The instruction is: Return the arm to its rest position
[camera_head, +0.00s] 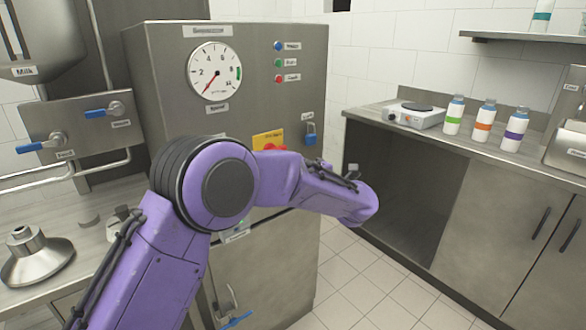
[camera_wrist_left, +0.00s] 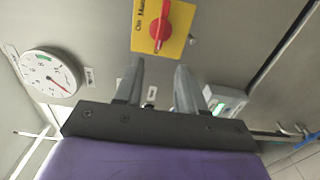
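My left arm (camera_head: 175,250) is purple and comes in from the lower left of the head view, bent across the front of the steel machine (camera_head: 155,75). Its gripper is hidden in that view. In the left wrist view my left gripper (camera_wrist_left: 158,88) shows two grey fingers spread apart with nothing between them. They point at the machine's front panel, just below a red rotary knob (camera_wrist_left: 160,29) on a yellow plate (camera_wrist_left: 177,45). A gap seems to lie between fingertips and knob. The knob also shows partly above the arm in the head view (camera_head: 275,149). My right gripper is not seen.
At the left are blue-handled valves (camera_head: 102,112) and a metal funnel (camera_head: 38,256). A counter at the right holds several bottles (camera_head: 484,122) and a hotplate (camera_head: 410,114). The tiled floor is clear.

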